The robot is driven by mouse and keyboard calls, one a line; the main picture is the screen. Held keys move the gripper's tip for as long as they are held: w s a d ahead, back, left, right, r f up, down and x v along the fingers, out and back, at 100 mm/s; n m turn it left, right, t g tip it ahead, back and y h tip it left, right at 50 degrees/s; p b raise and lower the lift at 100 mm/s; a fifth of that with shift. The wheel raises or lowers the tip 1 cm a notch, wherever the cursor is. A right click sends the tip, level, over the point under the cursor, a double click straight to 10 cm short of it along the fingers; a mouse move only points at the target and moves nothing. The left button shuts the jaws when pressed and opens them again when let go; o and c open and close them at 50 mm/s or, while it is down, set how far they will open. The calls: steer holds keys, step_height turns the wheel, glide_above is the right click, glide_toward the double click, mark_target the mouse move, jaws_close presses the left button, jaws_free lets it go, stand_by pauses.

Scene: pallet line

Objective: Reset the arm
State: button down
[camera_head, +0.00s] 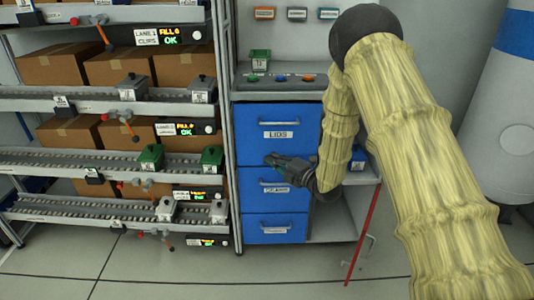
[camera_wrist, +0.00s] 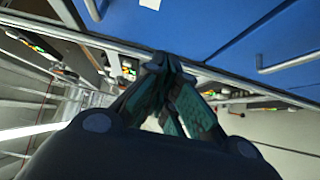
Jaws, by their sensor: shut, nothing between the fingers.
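My arm, in a pale yellow ribbed sleeve, reaches from the right side of the head view and bends down toward the cabinet. My gripper (camera_head: 273,160) is in front of the blue drawers, pointing left, near the middle drawer. In the wrist view my gripper (camera_wrist: 170,62) has its fingertips together with nothing between them. The blue drawer cabinet (camera_head: 247,152) has a top drawer labelled LIDS (camera_head: 278,120). The middle drawer (camera_head: 258,199) is partly hidden behind my gripper. The bottom drawer (camera_head: 275,228) is fully visible. All the drawers look shut.
A flow rack (camera_head: 110,99) with cardboard boxes (camera_head: 60,65) and small green and grey bins stands at left. The cabinet's grey top (camera_head: 245,93) carries a green bin (camera_head: 260,62) and coloured buttons. A red stick (camera_head: 362,232) leans at right. The floor in front (camera_head: 200,280) is clear.

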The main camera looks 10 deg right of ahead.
steer(key=s+d+f+m+g+h, duration=0.1)
steer(key=s+f+m+g+h, duration=0.4)
steer(key=s+f+m, duration=1.05)
steer(key=s+f+m+g+h, duration=0.2)
steer(key=s+f+g, duration=0.1)
steer(key=s+f, duration=0.75)
steer(key=s+f+m+g+h, duration=0.25)
steer(key=s+f, duration=0.45)
steer(key=s, duration=0.6)
steer(key=s+a+m+g+p, duration=0.1)
steer(key=s+m+g, duration=0.4)
steer(key=s, duration=1.2)
step_height(320, 180, up, 20)
steer(key=p, duration=2)
steer(key=shift+w, duration=0.25)
